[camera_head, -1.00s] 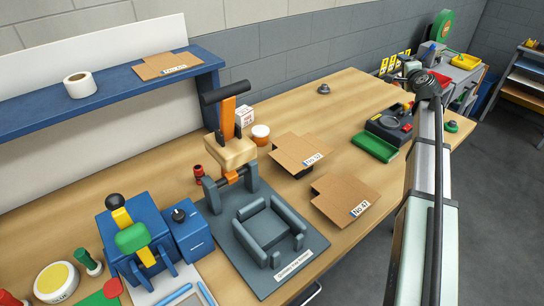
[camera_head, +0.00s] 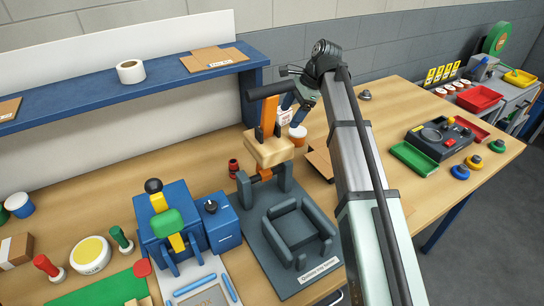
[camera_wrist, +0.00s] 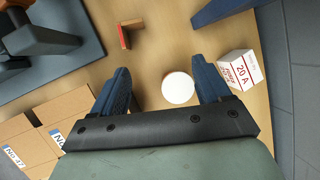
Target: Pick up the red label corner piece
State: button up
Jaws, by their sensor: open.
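My gripper (camera_wrist: 161,82) is open and empty, its dark blue fingers pointing down on either side of a round white-lidded jar (camera_wrist: 178,88); whether they reach its height is unclear. In the head view the gripper (camera_head: 290,100) is partly behind the stacker's handle, above the orange jar (camera_head: 298,136). A small red and brown L-shaped piece (camera_wrist: 124,38) lies on the table beyond the left finger in the wrist view. A small red object (camera_head: 233,168) stands left of the stacker in the head view. No red label can be made out.
The stacker (camera_head: 275,262) stands beside the red object. A white-and-red box (camera_wrist: 241,70) is right of the right finger. Cardboard pieces with blue labels (camera_wrist: 18,128) lie at left in the wrist view. The blue shelf (camera_head: 110,87) crosses the back wall.

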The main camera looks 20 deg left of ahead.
jog(key=shift+g+h, duration=0.6)
jog(key=s+a+f, duration=0.1)
jog(key=s+f, duration=0.1)
jog(key=s+a+f, duration=0.1)
jog(key=a+f, duration=0.1)
jog(key=f, duration=0.1)
jog(key=s+a+f, duration=0.1)
jog(key=s+f, duration=0.1)
jog(key=shift+s+a+f, duration=0.3)
jog(key=shift+s+f, duration=0.05)
jog(key=shift+s+x, duration=0.15)
jog(key=shift+x, duration=1.15)
jog(key=shift+s+x, duration=0.1)
jog(key=shift+x, duration=1.2)
jog(key=c, duration=1.1)
jog(key=shift+r, duration=0.1)
